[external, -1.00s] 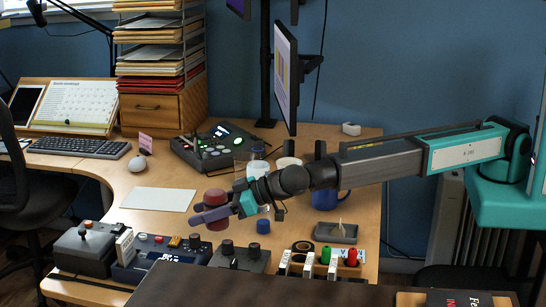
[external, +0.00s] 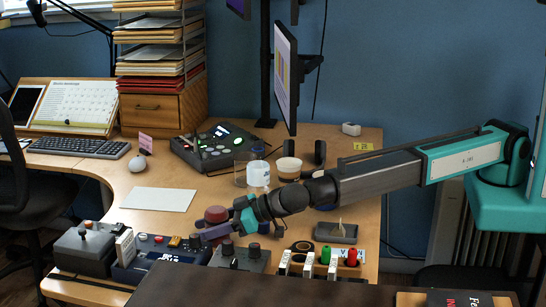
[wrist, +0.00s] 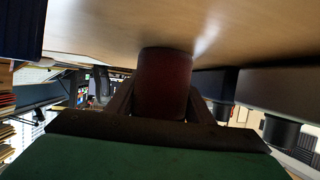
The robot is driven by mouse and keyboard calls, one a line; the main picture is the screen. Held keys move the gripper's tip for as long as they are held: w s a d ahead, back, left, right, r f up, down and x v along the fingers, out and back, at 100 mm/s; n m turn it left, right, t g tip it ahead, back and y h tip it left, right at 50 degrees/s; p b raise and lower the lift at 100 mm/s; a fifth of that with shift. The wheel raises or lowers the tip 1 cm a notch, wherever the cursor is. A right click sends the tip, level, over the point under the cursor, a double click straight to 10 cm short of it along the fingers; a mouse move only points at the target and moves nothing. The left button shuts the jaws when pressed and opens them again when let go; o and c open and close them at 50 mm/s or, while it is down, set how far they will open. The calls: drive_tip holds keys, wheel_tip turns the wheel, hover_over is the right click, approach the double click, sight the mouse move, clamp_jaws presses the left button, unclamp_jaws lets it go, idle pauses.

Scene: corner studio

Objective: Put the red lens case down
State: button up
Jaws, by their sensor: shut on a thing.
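The red lens case (external: 216,213) is a dark red, short round case. It is between the fingers of my gripper (external: 217,231), which is shut on it. In the wrist view the case (wrist: 164,85) stands between the two fingers, and its far end meets or nearly meets the wooden desk top (wrist: 240,30). I cannot tell for sure whether it touches. In the external view my gripper and the case are low over the desk, just behind the control boxes, and the fingers hide the case's lower part.
A grey box with black knobs (external: 240,259) lies close in front of my gripper. A white sheet (external: 159,199) lies to the left. A labelled jar (external: 258,176) and a green-lit console (external: 212,146) stand behind. A small grey tray (external: 336,233) is to the right.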

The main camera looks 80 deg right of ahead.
drive_tip(key=o, duration=1.2)
drive_tip(key=shift+o, duration=0.2)
drive_tip(key=shift+r+p, duration=0.1)
drive_tip(key=shift+p, duration=0.75)
drive_tip(key=shift+d+b+v, duration=0.15)
drive_tip(key=shift+b+v, duration=0.25)
drive_tip(key=shift+v, duration=3.05)
drive_tip(key=shift+d+b+v, duration=0.1)
drive_tip(key=shift+b+v, duration=0.3)
drive_tip(key=shift+v, duration=3)
drive_tip(key=shift+o, duration=0.4)
